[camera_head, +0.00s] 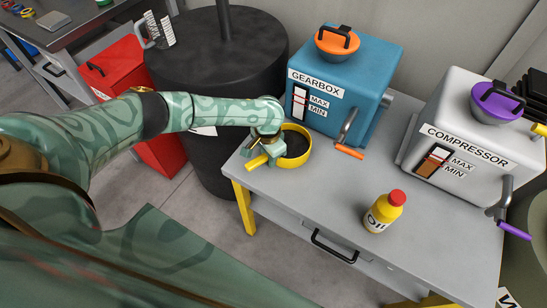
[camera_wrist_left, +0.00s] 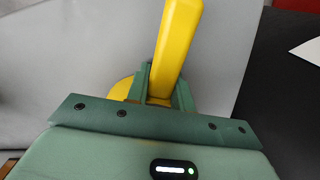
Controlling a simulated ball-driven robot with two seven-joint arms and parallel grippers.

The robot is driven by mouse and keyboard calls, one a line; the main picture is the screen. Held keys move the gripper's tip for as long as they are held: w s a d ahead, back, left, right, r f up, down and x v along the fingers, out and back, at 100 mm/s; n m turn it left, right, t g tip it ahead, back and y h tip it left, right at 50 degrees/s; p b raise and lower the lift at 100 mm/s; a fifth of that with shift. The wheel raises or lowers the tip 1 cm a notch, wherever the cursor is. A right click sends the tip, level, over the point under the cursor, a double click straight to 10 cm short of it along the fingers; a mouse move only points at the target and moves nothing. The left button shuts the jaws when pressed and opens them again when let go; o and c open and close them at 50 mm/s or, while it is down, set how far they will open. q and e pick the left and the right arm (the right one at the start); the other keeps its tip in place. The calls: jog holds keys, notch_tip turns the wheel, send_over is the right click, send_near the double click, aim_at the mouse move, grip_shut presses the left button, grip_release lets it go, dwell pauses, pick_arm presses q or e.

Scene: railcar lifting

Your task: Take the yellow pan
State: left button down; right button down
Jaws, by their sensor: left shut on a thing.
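The yellow pan (camera_head: 308,153) is round with a dark inside and sits at the left end of the grey workbench (camera_head: 400,210), in front of the gearbox. My left gripper (camera_head: 266,150) is at the pan's left side, shut on its yellow handle. In the left wrist view the handle (camera_wrist_left: 178,45) stands between the fingers (camera_wrist_left: 160,92), with a bit of the yellow pan body (camera_wrist_left: 122,90) behind them. I cannot tell whether the pan touches the bench. My right gripper is not in view.
A blue gearbox (camera_head: 335,85) stands behind the pan, its orange-tipped tap (camera_head: 349,153) close to the right. A yellow oil bottle (camera_head: 384,212) stands near the front edge. A white compressor (camera_head: 455,140) is at right. A black drum (camera_head: 200,60) and red bin (camera_head: 120,75) are left.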

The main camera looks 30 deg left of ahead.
pick_arm(q)
jog(key=shift+a, duration=0.3)
jog(key=c, duration=1.1)
grip_release()
